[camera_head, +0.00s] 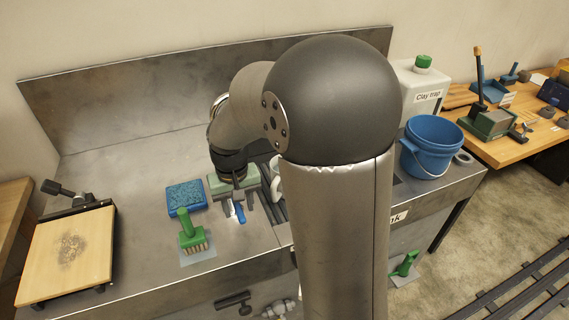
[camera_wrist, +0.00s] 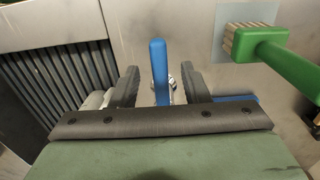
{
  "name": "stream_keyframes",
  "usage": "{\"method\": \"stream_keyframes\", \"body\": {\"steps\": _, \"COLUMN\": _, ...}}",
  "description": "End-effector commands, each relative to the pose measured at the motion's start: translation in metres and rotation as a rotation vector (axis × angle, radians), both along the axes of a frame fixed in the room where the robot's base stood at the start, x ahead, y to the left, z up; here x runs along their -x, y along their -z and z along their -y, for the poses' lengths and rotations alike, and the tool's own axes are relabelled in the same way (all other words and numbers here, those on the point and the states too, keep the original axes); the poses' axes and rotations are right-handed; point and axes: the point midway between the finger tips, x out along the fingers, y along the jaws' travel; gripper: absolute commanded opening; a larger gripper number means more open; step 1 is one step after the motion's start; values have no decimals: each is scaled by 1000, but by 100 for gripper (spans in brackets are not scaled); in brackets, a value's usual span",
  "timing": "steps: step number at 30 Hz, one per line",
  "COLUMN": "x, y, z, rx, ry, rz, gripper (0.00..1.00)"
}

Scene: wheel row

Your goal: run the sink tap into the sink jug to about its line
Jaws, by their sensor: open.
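My gripper (camera_head: 237,205) is low over the metal sink counter, and its jaws are open. In the wrist view its two fingers (camera_wrist: 159,86) stand on either side of an upright blue lever (camera_wrist: 159,62), with a gap visible on each side. The lever, which looks like the tap's handle, shows as a small blue piece in the head view (camera_head: 239,213). A white curved piece (camera_head: 276,181), perhaps part of the jug, shows beside my arm. My arm hides most of it, and I see no fill line or water.
A blue sponge (camera_head: 185,197) and a green brush (camera_head: 191,237) lie left of my gripper. A dark ribbed grate (camera_wrist: 52,82) is on the other side. A wooden board (camera_head: 68,253) is at far left. A blue bucket (camera_head: 431,146) and a Clay trap container (camera_head: 419,90) stand right.

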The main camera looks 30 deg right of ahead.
Motion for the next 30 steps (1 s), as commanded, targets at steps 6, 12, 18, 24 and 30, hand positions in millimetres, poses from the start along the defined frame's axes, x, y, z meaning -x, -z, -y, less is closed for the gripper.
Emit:
{"method": "stream_keyframes", "body": {"steps": 6, "x": 0, "y": -21, "z": 0, "rx": 0, "ry": 0, "rz": 0, "gripper": 42}}
{"method": "stream_keyframes", "body": {"steps": 12, "x": 0, "y": -37, "z": 0, "rx": 0, "ry": 0, "rz": 1, "gripper": 42}}
{"method": "stream_keyframes", "body": {"steps": 18, "x": 0, "y": -53, "z": 0, "rx": 0, "ry": -1, "rz": 1, "gripper": 42}}
{"method": "stream_keyframes", "body": {"steps": 24, "x": 0, "y": -66, "z": 0, "rx": 0, "ry": -1, "rz": 0, "gripper": 42}}
{"method": "stream_keyframes", "body": {"steps": 30, "x": 0, "y": -66, "z": 0, "rx": 0, "ry": -1, "rz": -1, "gripper": 42}}
